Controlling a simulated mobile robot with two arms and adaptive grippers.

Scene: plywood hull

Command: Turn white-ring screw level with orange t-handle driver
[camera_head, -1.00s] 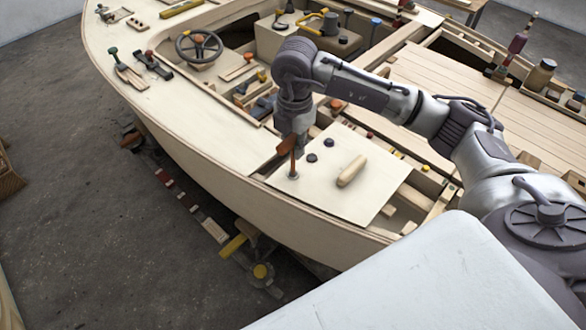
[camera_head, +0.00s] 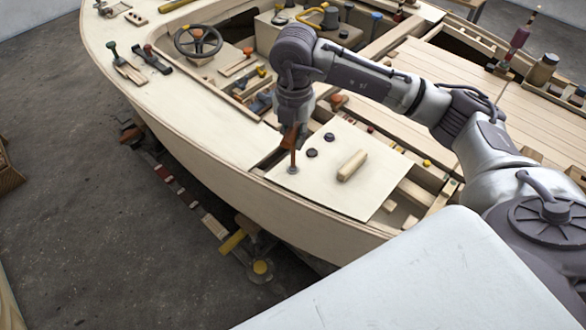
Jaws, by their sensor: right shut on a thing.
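My right gripper (camera_head: 294,128) points down over the pale panel (camera_head: 335,195) on the hull's near side. It is shut on the orange t-handle driver (camera_head: 293,157). The driver's shaft stands about upright, its tip at the white-ring screw (camera_head: 292,170) near the panel's left edge. The ring shows as a small pale disc around the tip; the screw head is hidden. I cannot tell whether the screw is level with the panel. My left gripper is not in view.
Two dark round knobs (camera_head: 312,152) and a wooden block (camera_head: 351,166) sit on the panel right of the driver. A steering wheel (camera_head: 198,42) and tools lie farther back. The hull edge drops to the floor in front.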

